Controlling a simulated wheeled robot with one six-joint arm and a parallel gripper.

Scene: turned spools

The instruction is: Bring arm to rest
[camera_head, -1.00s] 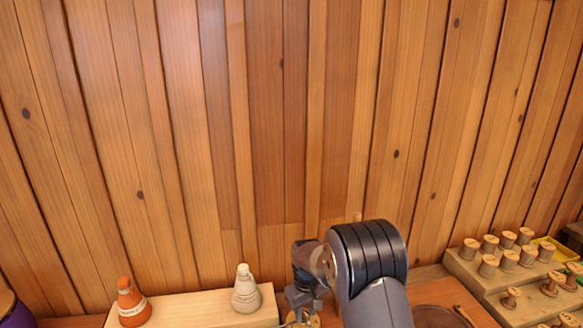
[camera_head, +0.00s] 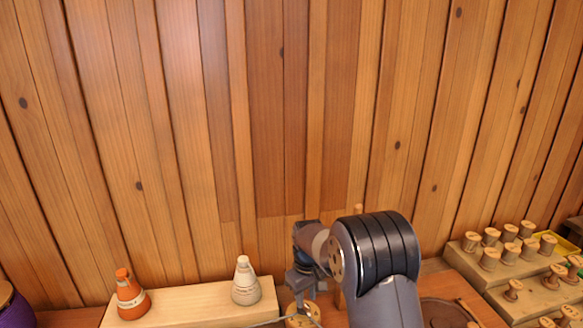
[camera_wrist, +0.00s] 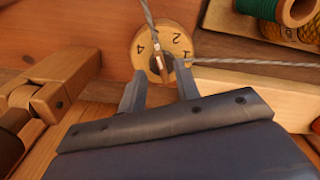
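My gripper shows in the wrist view (camera_wrist: 160,88) with its two grey fingers apart and nothing held between them. Just beyond the fingertips is a round wooden dial (camera_wrist: 174,42) with numbers on it, a knob in its middle and cords running from it. In the head view my arm bends down at the lower middle, and the wooden disc (camera_head: 303,320) shows partly under the wrist. The fingertips are hidden there.
Several spools sit on a stepped wooden rack (camera_head: 480,272) at right. A yellow tray (camera_head: 547,244) is behind it. A plank wall closes the back.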

